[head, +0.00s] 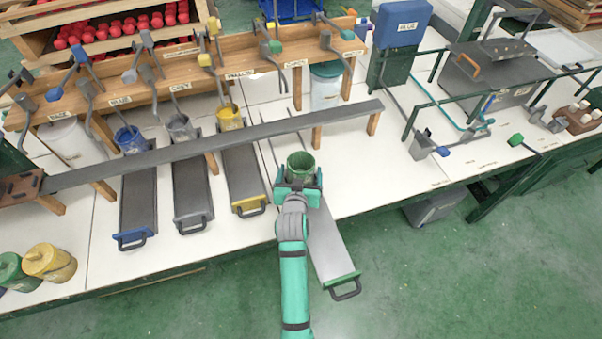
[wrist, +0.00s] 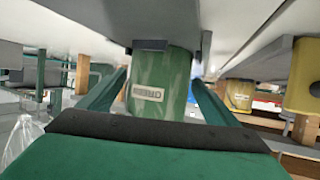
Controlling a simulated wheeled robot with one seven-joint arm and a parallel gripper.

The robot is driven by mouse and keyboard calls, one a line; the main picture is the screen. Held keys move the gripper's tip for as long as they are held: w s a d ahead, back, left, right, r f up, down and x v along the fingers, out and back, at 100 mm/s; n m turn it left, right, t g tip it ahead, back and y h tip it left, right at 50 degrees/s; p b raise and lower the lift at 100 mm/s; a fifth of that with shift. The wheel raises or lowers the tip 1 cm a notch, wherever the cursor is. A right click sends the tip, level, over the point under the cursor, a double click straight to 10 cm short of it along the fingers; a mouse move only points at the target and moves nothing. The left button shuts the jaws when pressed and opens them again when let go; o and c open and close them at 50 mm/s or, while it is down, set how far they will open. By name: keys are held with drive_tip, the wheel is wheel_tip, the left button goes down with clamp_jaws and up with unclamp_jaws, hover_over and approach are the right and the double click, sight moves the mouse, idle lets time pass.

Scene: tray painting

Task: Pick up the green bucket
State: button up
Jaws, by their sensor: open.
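The green bucket (head: 300,161) stands upright on the white table near the inner end of a grey slide with a green front edge. In the wrist view the green bucket (wrist: 160,75), with a small pale label, fills the middle between the fingers; that picture looks upside down. My gripper (head: 298,186) is at the bucket's near side, low down. Its two fingers (wrist: 157,100) are spread on either side of the bucket. Whether they touch it, I cannot tell. The bucket's far side is hidden.
The green-edged slide (head: 328,240) juts past the table front beneath my arm. To the left are a yellow-ended slide (head: 243,175) with a yellow bucket (head: 230,116), and grey and blue ones. A long dark rail (head: 220,138) crosses just behind the bucket.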

sight(302, 165)
drive_tip(key=shift+x, duration=2.2)
drive_tip(key=c, duration=1.4)
drive_tip(key=shift+r, duration=0.15)
